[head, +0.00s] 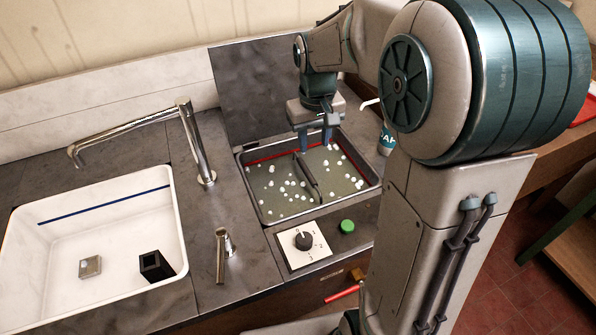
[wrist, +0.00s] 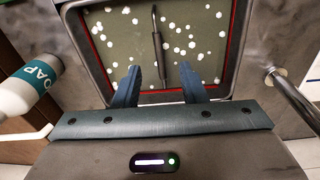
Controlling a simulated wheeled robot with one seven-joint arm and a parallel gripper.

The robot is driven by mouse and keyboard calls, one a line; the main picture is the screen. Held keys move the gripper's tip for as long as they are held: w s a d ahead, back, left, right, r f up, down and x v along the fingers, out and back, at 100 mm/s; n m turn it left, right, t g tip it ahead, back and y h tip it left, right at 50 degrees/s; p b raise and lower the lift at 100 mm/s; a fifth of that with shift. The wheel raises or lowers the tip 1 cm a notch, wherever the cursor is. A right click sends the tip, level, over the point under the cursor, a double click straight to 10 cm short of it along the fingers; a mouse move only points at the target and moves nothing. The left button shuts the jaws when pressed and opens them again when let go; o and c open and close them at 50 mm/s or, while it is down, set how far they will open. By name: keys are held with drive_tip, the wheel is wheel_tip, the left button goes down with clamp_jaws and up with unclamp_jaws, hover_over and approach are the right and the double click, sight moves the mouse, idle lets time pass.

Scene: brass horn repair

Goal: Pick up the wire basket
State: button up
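A dark bar-shaped handle (head: 306,177) stands across the middle of a square tank (head: 262,219) of murky green liquid. It also shows in the wrist view (wrist: 158,45). I take it for the wire basket's handle; no wire mesh shows, and anything below the liquid is hidden. My gripper (head: 315,148) points down over the back part of the tank. In the wrist view my gripper (wrist: 160,70) has its two blue fingers apart, one on each side of the handle's near end, with gaps between. It holds nothing.
A dark panel (head: 257,92) stands upright behind the tank. A knob (head: 304,240) and green button (head: 347,226) are in front. A soap bottle (wrist: 32,88) stands beside it. Left are a tall faucet (head: 195,140) and a white sink (head: 100,215) holding a dark square cup (head: 155,267).

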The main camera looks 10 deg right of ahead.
hover_over(307, 170)
wheel_tip(307, 170, down, 3)
drive_tip(key=f, duration=0.1)
drive_tip(key=shift+n+g, duration=0.3)
drive_tip(key=shift+g, duration=0.1)
wheel_tip(307, 170, down, 14)
drive_tip(key=shift+r+p, duration=0.2)
drive_tip(key=shift+p, duration=0.6)
clamp_jaws()
drive_tip(key=shift+w+r, duration=0.1)
idle(0.5)
